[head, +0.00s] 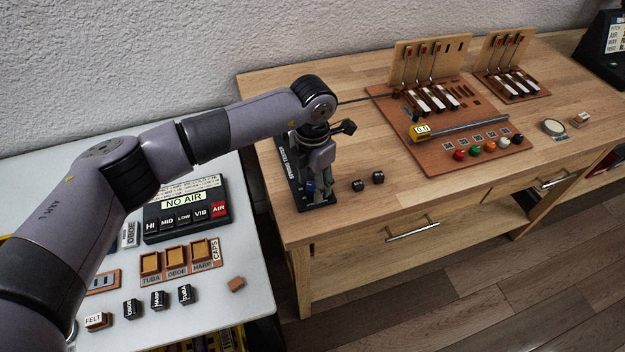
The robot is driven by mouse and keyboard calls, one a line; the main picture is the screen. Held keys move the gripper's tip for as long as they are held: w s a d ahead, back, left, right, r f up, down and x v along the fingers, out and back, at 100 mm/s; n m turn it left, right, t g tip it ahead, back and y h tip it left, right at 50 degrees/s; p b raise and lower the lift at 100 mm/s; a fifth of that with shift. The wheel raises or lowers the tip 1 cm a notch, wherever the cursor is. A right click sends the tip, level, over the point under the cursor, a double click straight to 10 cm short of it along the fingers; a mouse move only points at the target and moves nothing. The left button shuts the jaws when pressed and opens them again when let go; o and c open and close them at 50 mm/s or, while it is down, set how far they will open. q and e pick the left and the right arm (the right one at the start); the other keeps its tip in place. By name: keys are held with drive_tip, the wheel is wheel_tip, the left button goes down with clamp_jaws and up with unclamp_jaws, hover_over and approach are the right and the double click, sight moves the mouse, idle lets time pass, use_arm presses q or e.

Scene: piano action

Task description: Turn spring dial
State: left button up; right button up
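My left arm comes in from the left, and its gripper (319,188) points down at the left end of the wooden bench. It is over a narrow black labelled device (287,172) on the bench top. A small blue part shows beside the fingers. The gripper hides much of the device, and I cannot make out a spring dial for certain. I cannot tell whether the fingers are open or shut, or whether they touch anything. My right gripper is not in view.
Two small black knobs (367,182) lie right of the gripper. A brown piano-action board (440,165) with levers and coloured buttons stands farther right. The white table (220,283) at left holds a NO AIR button box (185,212) and caps. The bench front is mostly clear.

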use_arm(q)
clamp_jaws()
drive_tip(key=m+b, duration=0.2)
drive_tip(key=b, duration=0.1)
drive_tip(key=shift+w+f, duration=0.1)
drive_tip(key=shift+f, duration=0.15)
drive_tip(key=shift+r+m+b, duration=0.15)
drive_tip(key=shift+m+b, duration=0.15)
drive_tip(key=shift+b, duration=0.2)
drive_tip(key=shift+r, duration=0.1)
drive_tip(key=shift+o, duration=0.6)
unclamp_jaws()
drive_tip(key=shift+r, duration=0.1)
